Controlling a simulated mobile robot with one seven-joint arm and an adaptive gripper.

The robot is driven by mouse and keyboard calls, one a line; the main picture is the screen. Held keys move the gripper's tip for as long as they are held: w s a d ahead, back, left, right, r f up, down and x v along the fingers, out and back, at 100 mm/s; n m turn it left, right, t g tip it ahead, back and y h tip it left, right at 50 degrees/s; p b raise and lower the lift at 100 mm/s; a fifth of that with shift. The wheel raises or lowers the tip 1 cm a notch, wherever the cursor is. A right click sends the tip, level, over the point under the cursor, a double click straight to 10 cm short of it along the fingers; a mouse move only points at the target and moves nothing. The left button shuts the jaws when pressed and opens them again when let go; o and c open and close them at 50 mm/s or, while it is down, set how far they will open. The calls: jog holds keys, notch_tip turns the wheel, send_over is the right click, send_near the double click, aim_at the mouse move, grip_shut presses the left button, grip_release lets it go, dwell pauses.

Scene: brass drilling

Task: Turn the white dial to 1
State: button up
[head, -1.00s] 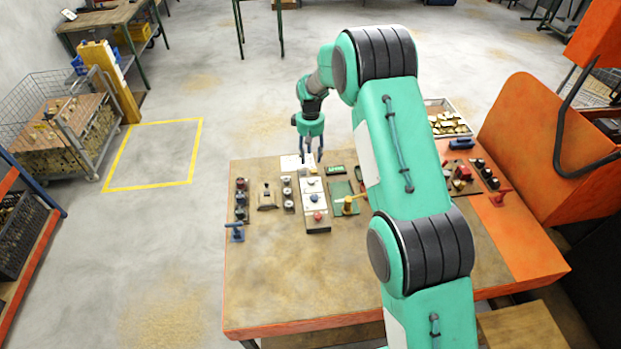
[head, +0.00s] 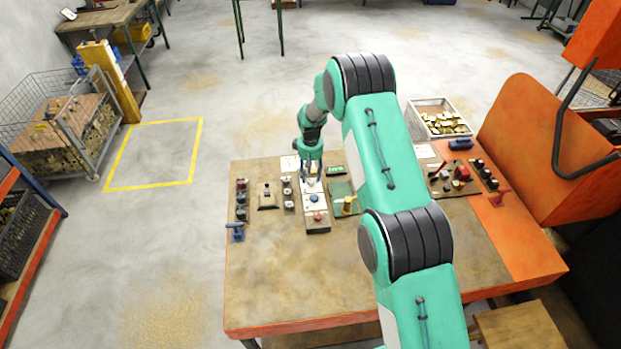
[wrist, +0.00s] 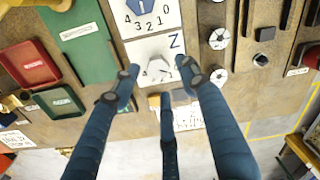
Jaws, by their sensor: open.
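The white dial (wrist: 159,68) is a pale faceted knob on a white plate marked Z in the wrist view. A 4 shows beside it; its other numbers and pointer are hard to read. My gripper (wrist: 162,78) is open, with its dark blue fingers spread around the dial. Whether they touch it I cannot tell. In the head view my gripper (head: 312,179) is low over the far end of the narrow control panel (head: 319,226), and hides the dial there.
A second, blue-grey dial (wrist: 143,6) with numbers 0 to 4 sits close by on the same panel. Round knobs (wrist: 218,38) stand to one side, a green plate (wrist: 80,38) and red tray (wrist: 28,64) to the other. The table's near part (head: 290,285) is clear.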

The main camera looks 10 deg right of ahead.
aim_at(311, 183)
jog(key=shift+f, duration=1.35)
grip_shut()
